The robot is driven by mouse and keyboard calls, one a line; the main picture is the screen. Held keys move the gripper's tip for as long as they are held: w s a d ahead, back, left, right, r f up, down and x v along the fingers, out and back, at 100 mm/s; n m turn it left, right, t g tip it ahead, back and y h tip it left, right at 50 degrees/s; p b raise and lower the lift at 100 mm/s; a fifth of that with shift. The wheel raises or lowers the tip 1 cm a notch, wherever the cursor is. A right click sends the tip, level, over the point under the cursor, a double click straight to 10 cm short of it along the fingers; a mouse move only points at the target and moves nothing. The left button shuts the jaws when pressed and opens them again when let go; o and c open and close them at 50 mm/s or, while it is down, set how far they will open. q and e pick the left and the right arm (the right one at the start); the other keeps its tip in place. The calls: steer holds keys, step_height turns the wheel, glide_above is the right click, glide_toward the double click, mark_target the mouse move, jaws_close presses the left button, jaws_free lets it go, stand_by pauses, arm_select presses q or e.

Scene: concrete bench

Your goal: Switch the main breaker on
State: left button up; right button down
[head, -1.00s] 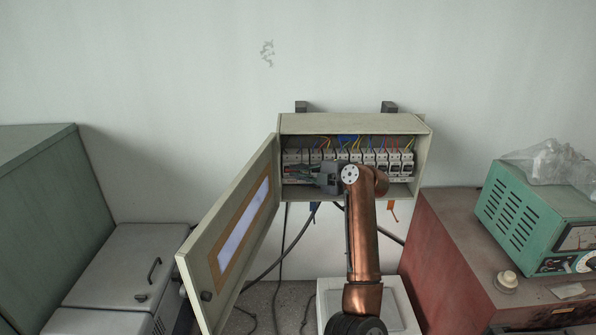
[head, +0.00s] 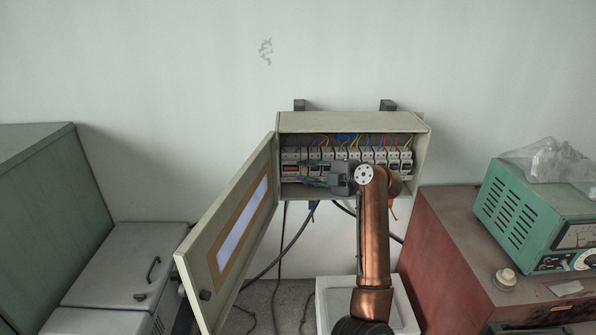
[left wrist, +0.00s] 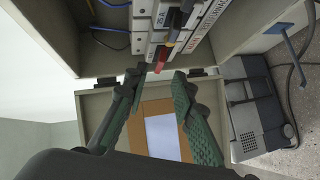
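The open breaker box (head: 352,123) hangs on the wall with a row of breakers (head: 380,157) inside. The wrist view shows the breakers edge-on, with a red lever (left wrist: 163,57) sticking out of one, apparently the main breaker; I cannot tell its switch position. My left gripper (head: 309,175) is in front of the lower left of the row. In the left wrist view my left gripper (left wrist: 158,76) is open, its green-padded fingers on either side of the line to the red lever, with the lever near the tips. Nothing is held. My right gripper is out of view.
The box door (head: 232,235) is swung open to the left. Cables hang below the box. A red cabinet (head: 450,250) with a green instrument (head: 520,215) stands right, grey cases (head: 125,260) left. A white unit (head: 405,300) is below.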

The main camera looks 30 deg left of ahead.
arm_select(q)
steer(key=v, duration=0.8)
steer(key=shift+d, duration=0.15)
